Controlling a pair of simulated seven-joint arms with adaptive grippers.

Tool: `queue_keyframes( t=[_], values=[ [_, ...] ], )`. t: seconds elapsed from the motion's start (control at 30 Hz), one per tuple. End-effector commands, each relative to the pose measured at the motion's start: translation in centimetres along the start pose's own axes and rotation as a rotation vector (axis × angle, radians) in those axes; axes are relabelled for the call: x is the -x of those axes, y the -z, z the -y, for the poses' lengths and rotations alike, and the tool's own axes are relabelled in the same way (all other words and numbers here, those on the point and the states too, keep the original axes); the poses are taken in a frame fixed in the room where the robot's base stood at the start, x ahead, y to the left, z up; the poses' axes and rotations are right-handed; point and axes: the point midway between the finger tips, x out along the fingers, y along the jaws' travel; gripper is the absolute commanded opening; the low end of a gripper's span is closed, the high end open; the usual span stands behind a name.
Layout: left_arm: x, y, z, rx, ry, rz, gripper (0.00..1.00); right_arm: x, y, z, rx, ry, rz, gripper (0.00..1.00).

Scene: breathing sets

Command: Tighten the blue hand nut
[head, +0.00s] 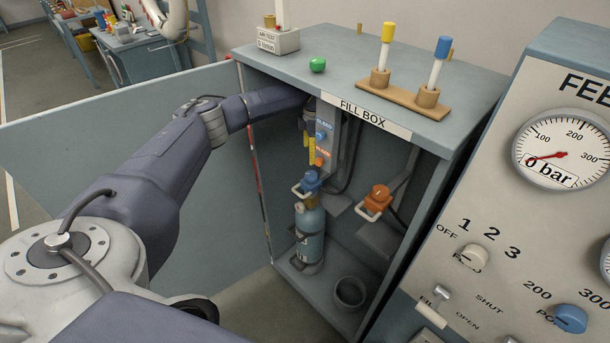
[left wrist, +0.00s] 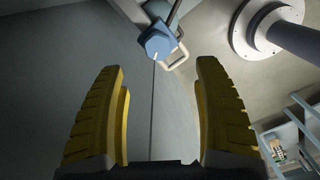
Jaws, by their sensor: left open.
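The blue hand nut (head: 311,178) sits in the fill box, at the top of a blue cylinder (head: 309,235), beside a pale loop handle. In the left wrist view the blue nut (left wrist: 158,45) has a white mark and shows ahead of the fingertips, roughly centred between them. My left gripper (head: 309,146) reaches into the fill box from the left, above the nut. Its yellow fingers (left wrist: 160,68) are wide apart with nothing between them. In the head view the gripper is partly hidden by the box top. My right gripper is not in view.
An orange hand nut (head: 380,192) with its own handle is to the right inside the box. A blue knob (head: 321,136) and orange knob (head: 319,162) are on the panel close to my gripper. An empty round holder (head: 350,292) stands on the box floor.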

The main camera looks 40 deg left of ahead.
Motion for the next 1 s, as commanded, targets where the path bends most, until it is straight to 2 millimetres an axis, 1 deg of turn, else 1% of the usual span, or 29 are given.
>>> queue_keyframes(
  t=[0.1,0.2,0.37,0.47,0.8,1.0],
  values=[
    [0.3,-0.6,0.0,-0.105,-0.006,-0.001,0.69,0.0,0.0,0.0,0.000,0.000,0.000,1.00],
    [0.3,-0.8,0.0,-0.158,-0.008,-0.002,0.69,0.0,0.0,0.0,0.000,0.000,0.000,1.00],
    [-0.4,-0.9,0.0,-0.186,-0.008,-0.004,0.69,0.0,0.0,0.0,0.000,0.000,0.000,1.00],
    [-1.7,-0.8,0.0,-0.186,-0.006,-0.005,0.69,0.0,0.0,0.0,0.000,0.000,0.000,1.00],
    [-7.2,-0.9,0.0,-0.183,-0.006,-0.004,0.69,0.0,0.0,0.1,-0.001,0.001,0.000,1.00],
    [-9.7,-0.9,-0.1,-0.183,-0.008,-0.003,0.69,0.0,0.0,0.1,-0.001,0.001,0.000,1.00]
  ],
)
